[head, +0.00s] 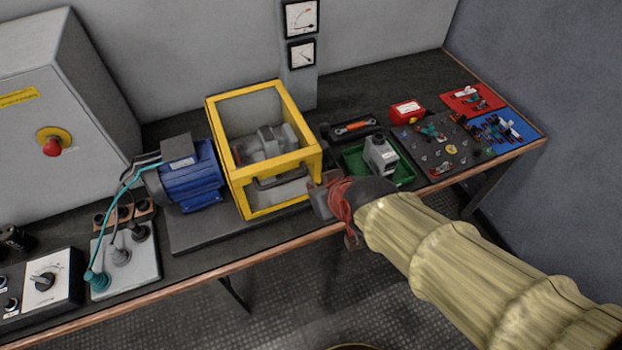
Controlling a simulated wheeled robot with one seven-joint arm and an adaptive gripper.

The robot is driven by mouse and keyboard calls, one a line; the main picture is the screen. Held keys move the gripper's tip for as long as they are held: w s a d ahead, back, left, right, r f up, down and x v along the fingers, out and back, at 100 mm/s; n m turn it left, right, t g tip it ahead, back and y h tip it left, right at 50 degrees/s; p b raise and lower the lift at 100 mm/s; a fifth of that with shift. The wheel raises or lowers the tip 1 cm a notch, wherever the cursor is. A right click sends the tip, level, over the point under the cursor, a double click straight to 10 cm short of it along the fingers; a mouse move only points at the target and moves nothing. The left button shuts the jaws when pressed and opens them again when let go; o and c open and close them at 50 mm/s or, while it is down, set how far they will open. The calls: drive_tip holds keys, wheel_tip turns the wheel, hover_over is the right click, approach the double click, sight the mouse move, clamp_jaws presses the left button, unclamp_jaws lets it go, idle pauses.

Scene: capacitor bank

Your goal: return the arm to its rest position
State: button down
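My arm, in a ribbed yellowish sleeve, reaches in from the lower right of the head view. My gripper (328,200) is at the front edge of the bench (222,268), just right of the yellow-framed box (236,185). It looks dark, with a reddish wrap (342,203) behind the fingers. The fingertips are small and overlap the bench and the box's corner in the picture. I cannot tell whether they are open or shut, or whether they touch the box. Nothing held can be made out.
A blue motor (190,180) stands left of the box. A green tray (402,172) with a grey device (380,155), a dark component board (430,155), and red (487,97) and blue (520,130) mats lie to the right. A grey cabinet (60,110) stands left. The floor in front is clear.

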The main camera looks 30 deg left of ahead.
drive_tip(key=s+d+r+p, duration=0.1)
drive_tip(key=s+d, duration=0.3)
drive_tip(key=shift+d+r, duration=0.25)
drive_tip(key=shift+d, duration=0.15)
drive_tip(key=s+d+f+g+h, duration=0.2)
drive_tip(key=s+d, duration=0.2)
drive_tip(key=d, duration=0.2)
drive_tip(key=d+r+m+t+h, duration=0.1)
drive_tip(key=d+r+m, duration=0.2)
drive_tip(key=d, duration=0.6)
drive_tip(key=w+d+r+m+h, duration=0.1)
drive_tip(key=d+r+m, duration=0.2)
drive_tip(key=d, duration=0.6)
drive_tip(key=w+d+r+m+t+h, duration=0.1)
drive_tip(key=d+r+m, duration=0.3)
drive_tip(key=d, duration=0.5)
drive_tip(key=shift+d+r+t+h, duration=0.15)
drive_tip(key=shift+t+h, duration=0.15)
drive_tip(key=shift+h, duration=0.3)
